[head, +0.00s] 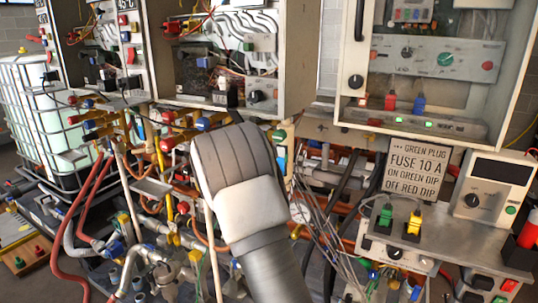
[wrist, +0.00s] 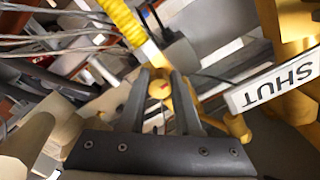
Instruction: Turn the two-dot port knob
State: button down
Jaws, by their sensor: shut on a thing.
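In the wrist view, my gripper (wrist: 161,76) has its two dark fingers closed on the sides of a small round yellow knob (wrist: 160,90) with a red mark on its face. I cannot make out dots on it, so I cannot tell whether it is the two-dot port knob. In the head view, my arm covers the middle of the scene and hides the gripper and the knob.
A white "SHUT" tag (wrist: 285,82) hangs close right of my fingers, beside yellow pipes. Grey cables (wrist: 60,40) run at the upper left. The head view shows crowded pipes, open heater cabinets (head: 235,65) and a "GREEN PLUG" sign (head: 415,170).

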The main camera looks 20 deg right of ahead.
dwell(0.5)
jog(key=c, duration=0.6)
grip_release()
jog(key=shift+a, duration=0.1)
jog(key=v, duration=1.7)
jog(key=shift+s+a, duration=0.1)
jog(key=shift+s, duration=0.05)
